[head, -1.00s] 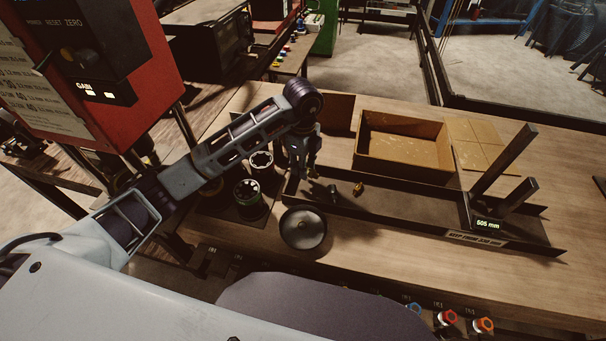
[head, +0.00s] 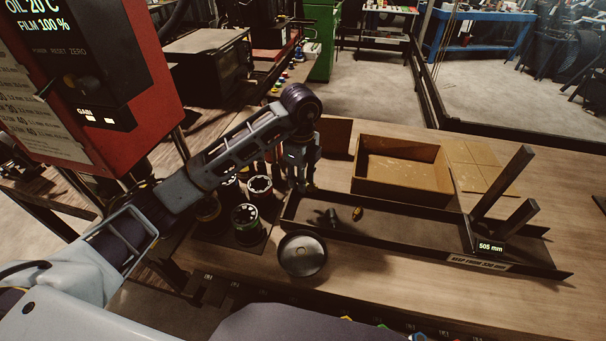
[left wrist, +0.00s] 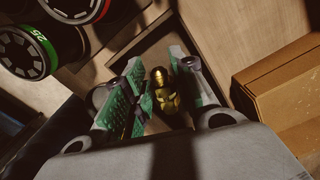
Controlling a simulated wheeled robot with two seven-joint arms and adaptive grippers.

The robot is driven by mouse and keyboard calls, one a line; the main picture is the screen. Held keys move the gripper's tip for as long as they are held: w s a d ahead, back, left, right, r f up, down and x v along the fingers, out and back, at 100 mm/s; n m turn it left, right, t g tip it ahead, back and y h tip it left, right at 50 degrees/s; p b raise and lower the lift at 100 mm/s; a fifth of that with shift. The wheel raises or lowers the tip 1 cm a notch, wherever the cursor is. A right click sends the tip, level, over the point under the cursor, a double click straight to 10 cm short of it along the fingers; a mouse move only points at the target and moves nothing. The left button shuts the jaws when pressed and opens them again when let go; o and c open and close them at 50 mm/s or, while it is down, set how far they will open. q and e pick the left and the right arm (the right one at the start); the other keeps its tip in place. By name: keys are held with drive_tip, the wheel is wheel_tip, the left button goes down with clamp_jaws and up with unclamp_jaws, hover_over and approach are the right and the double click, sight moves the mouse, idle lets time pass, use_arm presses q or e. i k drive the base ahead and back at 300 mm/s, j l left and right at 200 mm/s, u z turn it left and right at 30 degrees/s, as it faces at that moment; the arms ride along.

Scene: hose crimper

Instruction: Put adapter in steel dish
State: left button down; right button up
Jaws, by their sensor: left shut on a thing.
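The steel dish (head: 302,262) is a round, shallow metal bowl on the bench, in front of the tray's left end. My left gripper (head: 303,186) is above the left end of the tray, behind the dish in the head view. In the left wrist view its green-padded fingers (left wrist: 162,92) are shut on a small brass fitting (left wrist: 161,84), which looks like the adapter. A second brass fitting (head: 357,213) and a dark fitting (head: 331,217) lie in the tray. My right gripper is not in view.
The long dark tray (head: 410,236) has upright posts at its right end. A cardboard box (head: 400,172) stands behind it. Several round crimp dies (head: 246,222) stand left of the dish; one with a green band (left wrist: 30,48) shows in the wrist view.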

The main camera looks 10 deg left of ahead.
sight(302, 255)
drive_tip(key=k, duration=1)
